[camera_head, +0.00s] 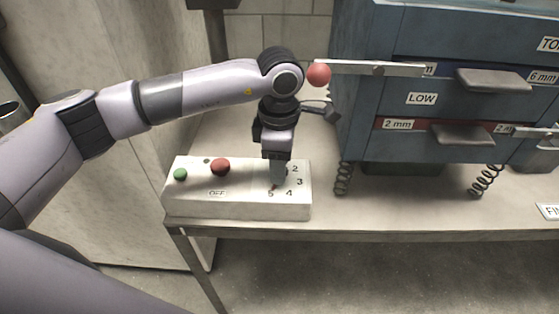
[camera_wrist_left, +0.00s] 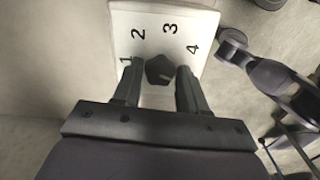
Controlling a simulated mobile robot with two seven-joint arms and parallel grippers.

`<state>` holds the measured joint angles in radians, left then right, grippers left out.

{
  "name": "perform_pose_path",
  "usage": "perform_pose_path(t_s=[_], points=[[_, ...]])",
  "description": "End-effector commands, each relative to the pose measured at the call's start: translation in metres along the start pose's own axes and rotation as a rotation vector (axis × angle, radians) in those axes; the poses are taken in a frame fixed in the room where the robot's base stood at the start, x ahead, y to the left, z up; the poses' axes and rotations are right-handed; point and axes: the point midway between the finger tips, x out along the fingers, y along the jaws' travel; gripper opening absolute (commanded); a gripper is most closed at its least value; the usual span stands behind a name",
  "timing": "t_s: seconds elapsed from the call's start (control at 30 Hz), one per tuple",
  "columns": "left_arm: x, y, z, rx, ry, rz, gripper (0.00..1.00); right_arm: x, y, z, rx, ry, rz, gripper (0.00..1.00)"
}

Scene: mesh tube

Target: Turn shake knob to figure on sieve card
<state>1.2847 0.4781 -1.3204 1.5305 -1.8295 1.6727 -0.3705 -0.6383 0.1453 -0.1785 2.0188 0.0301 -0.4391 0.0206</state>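The shake knob (camera_wrist_left: 159,70) is dark, with a small light pointer mark toward its lower right in the left wrist view. It sits on a pale control box (camera_head: 235,205), beside the printed figures 1 to 4; the head view also shows a 5. My left gripper (camera_head: 278,180) points down over the knob. In the left wrist view its fingers (camera_wrist_left: 160,80) stand apart, one on each side of the knob; firm contact is not clear. The gripper largely hides the knob in the head view. No card is clearly identifiable as the sieve card.
The box also carries a green button (camera_head: 180,174) and a red button (camera_head: 220,167) above "OFF". A blue sieve stack (camera_head: 350,120) with "LOW", "2 mm" and "6 mm" labels stands on springs at right. A red ball (camera_head: 318,74) ends a bar near my wrist.

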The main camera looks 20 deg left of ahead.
Motion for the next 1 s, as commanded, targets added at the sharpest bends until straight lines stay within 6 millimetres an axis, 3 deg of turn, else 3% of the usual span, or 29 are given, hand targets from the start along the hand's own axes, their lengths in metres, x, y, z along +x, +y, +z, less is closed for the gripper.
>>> perform_pose_path(t_s=[0.03,0.1,0.57,1.0], points=[[-0.0002,0.0000,0.0001,0.000,0.000,0.000,0.25,0.0001,-0.0001,0.0000,0.001,0.000,0.000,0.43],[-0.0003,0.0000,0.0001,0.000,0.000,0.000,0.04,0.0002,-0.0002,-0.0001,0.002,0.000,0.000,0.43],[-0.0001,0.0003,0.0001,-0.087,0.000,0.001,0.04,0.0015,-0.0003,0.0000,0.002,0.004,0.000,0.43],[0.0001,0.0007,0.0000,-0.460,-0.001,0.002,0.04,0.0061,0.0001,0.0061,-0.005,0.000,-0.007,0.43]])
